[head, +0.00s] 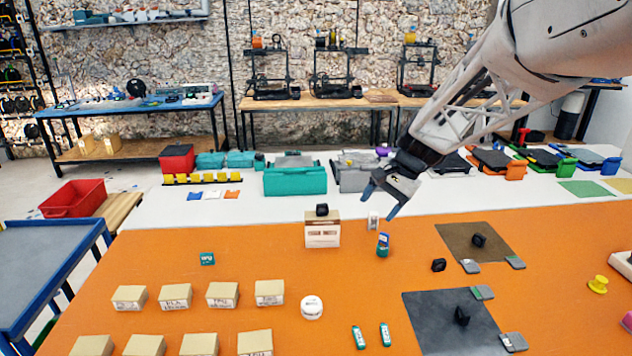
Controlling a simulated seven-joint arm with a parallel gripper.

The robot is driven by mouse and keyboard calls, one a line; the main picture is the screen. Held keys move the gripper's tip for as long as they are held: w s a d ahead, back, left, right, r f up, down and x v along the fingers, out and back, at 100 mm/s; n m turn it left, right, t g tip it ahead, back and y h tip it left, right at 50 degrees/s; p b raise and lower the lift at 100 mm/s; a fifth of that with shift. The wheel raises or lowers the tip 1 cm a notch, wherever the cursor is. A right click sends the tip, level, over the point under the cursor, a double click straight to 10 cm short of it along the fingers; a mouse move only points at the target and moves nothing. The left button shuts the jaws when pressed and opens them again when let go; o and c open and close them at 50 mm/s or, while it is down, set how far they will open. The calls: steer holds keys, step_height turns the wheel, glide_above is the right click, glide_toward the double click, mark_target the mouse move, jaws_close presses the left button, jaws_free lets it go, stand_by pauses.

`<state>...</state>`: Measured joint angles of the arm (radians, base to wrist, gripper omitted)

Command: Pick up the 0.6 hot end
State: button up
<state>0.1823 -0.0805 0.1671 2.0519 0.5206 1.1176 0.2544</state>
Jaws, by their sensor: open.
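My gripper (381,203) is open and empty, with its blue fingers pointing down over the back part of the orange table. Just below it stand a small blue and green item (383,245) and a small white and grey item (373,221), both apart from the fingers. Small black pieces sit on the table (438,265), on the brown plate (479,240) and on the dark plate (462,315). Another black piece (322,210) is on top of a cream box (322,233). Labels are too small to read, so I cannot tell which thing is the 0.6 hot end.
Several tan boxes (221,294) stand in rows at the left front. A round white container (311,307), two green sticks (359,337) and small grey-green tags (481,292) lie nearby. A teal case (295,180) stands behind on the white surface.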

steer(key=w+d+f+m+y, duration=0.2)
steer(key=w+d+f, duration=0.25)
steer(key=w, duration=0.45)
steer(key=w+d+f+m+y, duration=0.25)
steer(key=w+f, duration=0.25)
steer(key=w, duration=0.5)
steer(key=m+t+y, duration=0.2)
steer(key=m+t, duration=0.1)
steer(key=m, duration=0.3)
glide_toward(378, 214)
steer(key=shift+w+a+f+n, duration=0.25)
steer(key=shift+w+a+f, duration=0.35)
steer(key=shift+a+f, duration=0.15)
steer(key=shift+x, duration=1.35)
steer(key=shift+a, duration=0.1)
steer(key=shift+x, duration=2.45)
steer(key=shift+r, duration=0.15)
